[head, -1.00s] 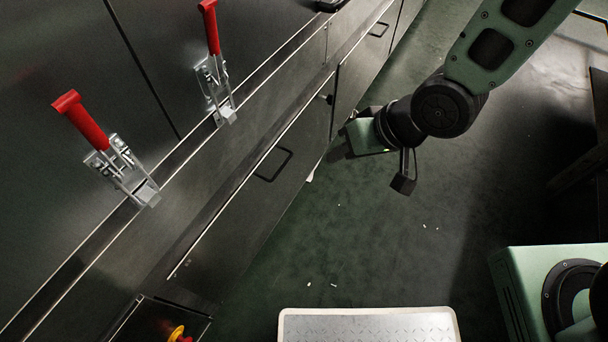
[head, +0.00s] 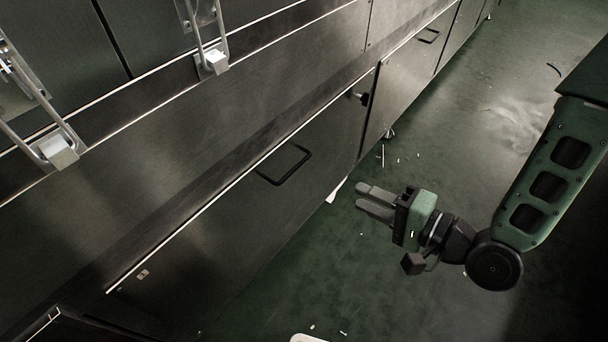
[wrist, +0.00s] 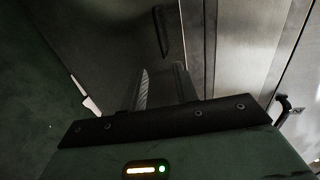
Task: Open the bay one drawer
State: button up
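A wide dark metal drawer front (head: 225,215) is low on the machine in the head view. It looks shut, and I cannot read a bay number on it. Its black bar handle (head: 285,166) is near the middle of the front and also shows at the top of the wrist view (wrist: 161,32). My gripper (head: 361,197) is right of the handle and apart from it, with its fingers pointing left toward the drawer front. The fingers are parted, with nothing between them; the gap also shows in the wrist view (wrist: 160,84).
A black knob (head: 361,98) sits at the drawer's far upper corner. Another front with a handle (head: 428,36) continues beyond it. Clamp latches (head: 57,150) are on the upper panels at left. The green floor (head: 460,130) has small scattered bits and is mostly clear.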

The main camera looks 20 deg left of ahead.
jog(key=b+x, duration=0.8)
jog(key=x, duration=0.8)
grip_shut()
